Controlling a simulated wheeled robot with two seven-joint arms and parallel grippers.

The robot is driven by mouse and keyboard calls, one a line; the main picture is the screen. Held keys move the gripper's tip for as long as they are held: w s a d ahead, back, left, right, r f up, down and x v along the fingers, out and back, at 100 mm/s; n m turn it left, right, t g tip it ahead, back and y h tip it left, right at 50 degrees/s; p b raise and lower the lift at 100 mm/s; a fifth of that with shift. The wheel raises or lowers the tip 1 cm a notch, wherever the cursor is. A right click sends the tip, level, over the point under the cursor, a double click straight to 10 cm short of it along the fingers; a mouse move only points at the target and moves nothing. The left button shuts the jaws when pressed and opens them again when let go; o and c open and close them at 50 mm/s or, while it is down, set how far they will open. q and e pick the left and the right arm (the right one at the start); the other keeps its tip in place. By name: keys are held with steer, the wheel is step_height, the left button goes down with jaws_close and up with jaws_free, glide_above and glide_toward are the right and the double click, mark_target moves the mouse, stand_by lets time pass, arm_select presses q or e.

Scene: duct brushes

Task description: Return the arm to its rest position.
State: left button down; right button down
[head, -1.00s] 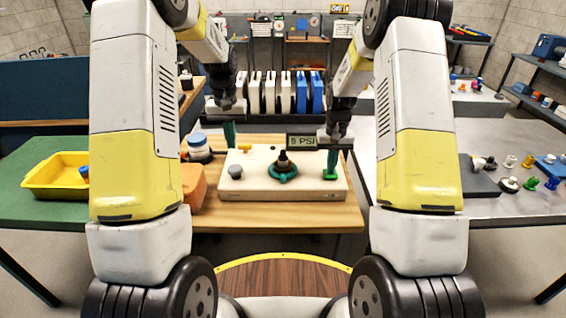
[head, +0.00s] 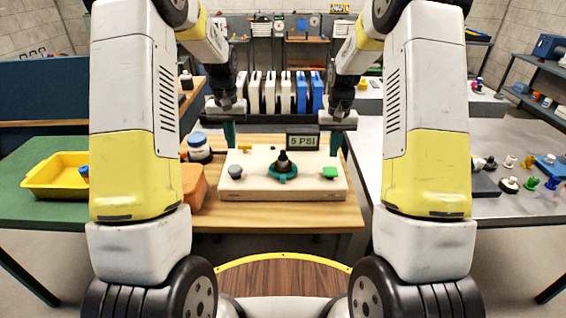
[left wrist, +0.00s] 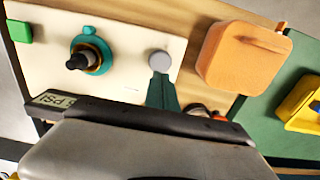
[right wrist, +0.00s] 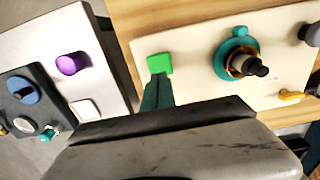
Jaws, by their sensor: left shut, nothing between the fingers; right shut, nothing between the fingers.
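My left gripper (head: 229,140) is shut and empty, its teal fingers pointing down above the back left of a cream panel (head: 255,185). My right gripper (head: 335,150) is shut and empty above the panel's back right, apart from the green button (head: 330,172). The panel also carries a grey round button (head: 235,171), a black knob in a teal ring (head: 283,164) and a small yellow handle (head: 244,148). A display (head: 303,141) reads 5 PSI. In the right wrist view the closed fingers (right wrist: 157,85) overlap the green button's lower edge (right wrist: 159,64).
The panel stands on a wooden table (head: 300,213). An orange block (head: 193,186) and a blue-capped jar (head: 198,146) are left of it. A yellow tray (head: 52,178) lies on the green table. A grey table (head: 420,185) at right holds several small parts.

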steer(key=shift+r, duration=0.2)
